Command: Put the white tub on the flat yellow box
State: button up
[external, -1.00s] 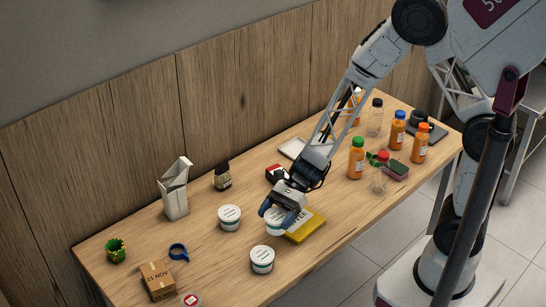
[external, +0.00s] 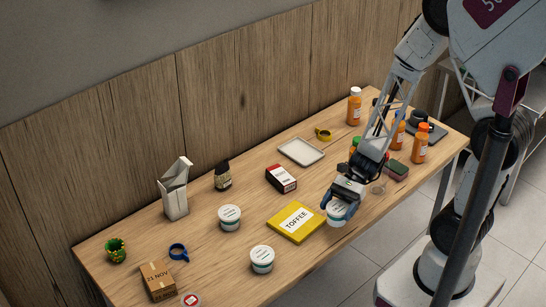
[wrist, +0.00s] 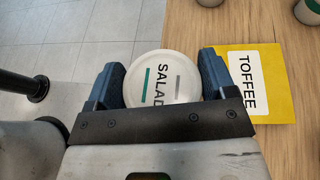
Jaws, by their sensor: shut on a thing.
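My gripper (external: 343,202) is shut on a white tub (external: 336,215) near the table's front edge, to the right of the flat yellow box. In the wrist view the tub (wrist: 163,80) shows its round lid, lettered SALAD, between the two blue fingers (wrist: 163,85) of my gripper. The flat yellow box (external: 297,222), with a white TOFFEE label, lies flat on the table with its top bare. In the wrist view the yellow box (wrist: 272,100) is just right of the right finger, apart from the tub. I cannot tell how high the tub is held.
Two similar white tubs stand left of the yellow box, one farther back (external: 229,217) and one nearer the front (external: 262,259). A dark red and white box (external: 281,178) and a pale tray (external: 301,151) lie behind it. Orange bottles (external: 420,143) and a sponge (external: 396,170) are at the right.

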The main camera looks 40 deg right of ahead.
jog(key=shift+s+d, duration=1)
jog(key=shift+s, duration=0.1)
jog(key=shift+w, duration=0.15)
send_over(296, 221)
jog(key=shift+w+f, duration=0.1)
jog(key=shift+f, duration=0.65)
jog(key=shift+f, duration=1.75)
jog(key=shift+f, duration=0.15)
jog(key=o, duration=0.9)
jog(key=shift+o, duration=0.2)
